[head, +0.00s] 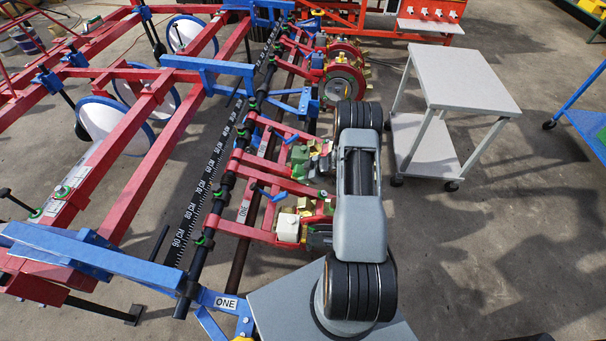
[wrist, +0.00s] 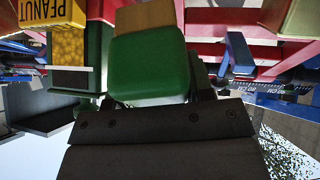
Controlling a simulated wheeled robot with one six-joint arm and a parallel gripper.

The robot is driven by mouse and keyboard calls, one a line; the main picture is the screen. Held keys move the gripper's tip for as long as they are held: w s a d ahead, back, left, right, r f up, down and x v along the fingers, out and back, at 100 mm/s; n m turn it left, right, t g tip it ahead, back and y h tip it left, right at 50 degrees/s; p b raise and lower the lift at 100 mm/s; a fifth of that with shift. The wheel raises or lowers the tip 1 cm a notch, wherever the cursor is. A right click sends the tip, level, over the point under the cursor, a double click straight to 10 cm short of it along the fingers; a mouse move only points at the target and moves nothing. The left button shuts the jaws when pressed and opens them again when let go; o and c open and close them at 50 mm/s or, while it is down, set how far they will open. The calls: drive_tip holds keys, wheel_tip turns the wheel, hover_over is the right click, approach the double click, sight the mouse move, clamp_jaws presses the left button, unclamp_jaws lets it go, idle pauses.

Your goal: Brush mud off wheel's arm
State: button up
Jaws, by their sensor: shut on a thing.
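In the wrist view my gripper (wrist: 150,95) is shut on a green block (wrist: 148,66), with a tan part (wrist: 146,15) beyond it. This looks like a brush, but its working end is hard to make out. In the head view my gripper is mostly hidden by my own wrist, beside the planter's row units. Red arms (head: 270,183) run from the planter's dark bar to these units. A red wheel (head: 343,82) shows at a farther unit. I cannot make out mud on any arm, or whether the held thing touches one.
A yellow box marked PEANUT (wrist: 55,12) is close by in the wrist view. A cream box (head: 288,228) sits on the nearest unit. A grey two-shelf cart (head: 465,85) stands to the right. The floor (head: 490,250) at lower right is clear.

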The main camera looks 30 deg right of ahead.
drive_tip(key=shift+r, duration=0.1)
drive_tip(key=r+p, duration=0.1)
drive_tip(key=p, duration=0.2)
drive_tip(key=shift+g+h, duration=0.3)
drive_tip(key=shift+g, duration=0.1)
drive_tip(key=r+g+h+p, duration=0.1)
drive_tip(key=g+p, duration=0.1)
drive_tip(key=p, duration=0.6)
drive_tip(key=shift+r+g, duration=0.3)
drive_tip(key=shift+r, duration=0.1)
drive_tip(key=shift+g+h+p, duration=0.3)
drive_tip(key=shift+p, duration=0.3)
drive_tip(key=shift+a, duration=0.1)
